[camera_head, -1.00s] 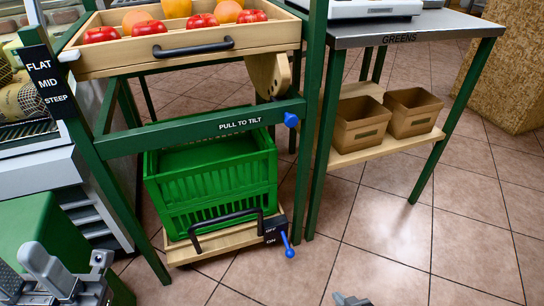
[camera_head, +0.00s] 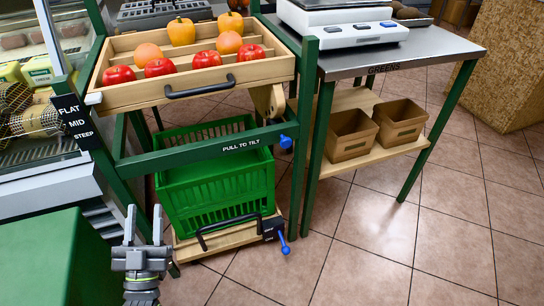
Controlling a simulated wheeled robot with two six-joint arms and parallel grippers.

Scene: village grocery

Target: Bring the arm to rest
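My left gripper (camera_head: 143,229) is at the lower left, its two grey fingers pointing up and spread apart with nothing between them. It is in front of the green stand, left of the green crate (camera_head: 218,190) in the picture. My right gripper is not in view.
A tilted wooden tray (camera_head: 130,96) holds apples, orange fruit and yellow peppers. The crate sits on a low wooden platform (camera_head: 226,240) with a blue-tipped lever. A metal table (camera_head: 420,52) carries a scale (camera_head: 340,26); cardboard boxes (camera_head: 350,135) sit on its shelf. Tiled floor at right is clear.

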